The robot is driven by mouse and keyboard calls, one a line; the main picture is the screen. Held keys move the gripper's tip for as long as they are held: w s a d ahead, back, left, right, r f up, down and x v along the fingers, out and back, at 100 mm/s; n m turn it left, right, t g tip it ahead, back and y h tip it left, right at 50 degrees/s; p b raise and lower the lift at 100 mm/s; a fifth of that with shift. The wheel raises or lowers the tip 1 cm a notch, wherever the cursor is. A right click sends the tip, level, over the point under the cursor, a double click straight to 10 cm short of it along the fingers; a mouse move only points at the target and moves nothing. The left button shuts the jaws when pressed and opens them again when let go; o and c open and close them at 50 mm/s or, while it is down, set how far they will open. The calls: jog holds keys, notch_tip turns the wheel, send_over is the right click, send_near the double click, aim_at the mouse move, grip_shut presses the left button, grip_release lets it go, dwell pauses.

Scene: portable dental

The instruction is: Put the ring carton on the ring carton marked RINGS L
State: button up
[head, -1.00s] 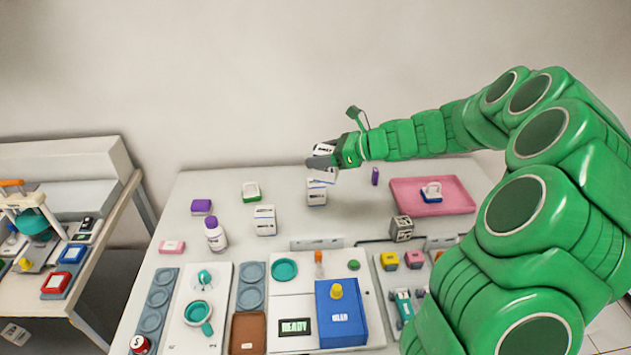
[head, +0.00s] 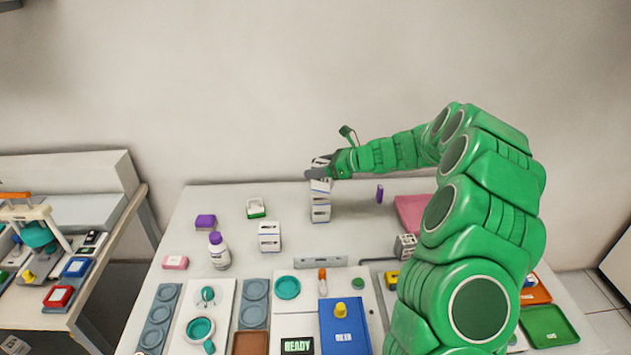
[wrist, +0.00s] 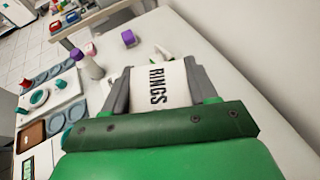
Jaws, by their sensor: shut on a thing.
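My gripper (head: 317,172) is shut on a white ring carton (head: 321,185) above the far middle of the table. In the wrist view the carton (wrist: 160,87) sits between both fingers, with RINGS in black on its face; its far end is hidden. The held carton looks slightly tilted in the head view. Directly below it stands a white carton stack (head: 320,208) with dark labels. I cannot tell whether the held carton touches it. Another similar white carton stack (head: 269,237) stands nearer and to the left. The labels on both are too small to read.
A white bottle with purple cap (head: 219,252), a purple box (head: 205,222) and a green-and-white item (head: 256,208) stand left. A small purple item (head: 380,194) stands right of the far stack. A pink tray (head: 408,212) is partly behind my arm. Bare table surrounds the stacks.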

jog(key=shift+w+a+f, duration=0.1)
jog(key=shift+w+f, duration=0.5)
jog(key=shift+f, duration=0.6)
jog(key=shift+w+a+f, duration=0.1)
jog(key=shift+w+f, duration=0.45)
jog(key=shift+f, duration=0.6)
jog(key=shift+w+f, duration=0.6)
jog(key=shift+f, duration=0.6)
jog(key=shift+f, duration=0.15)
jog(key=o, duration=1.1)
jog(key=shift+c, duration=0.2)
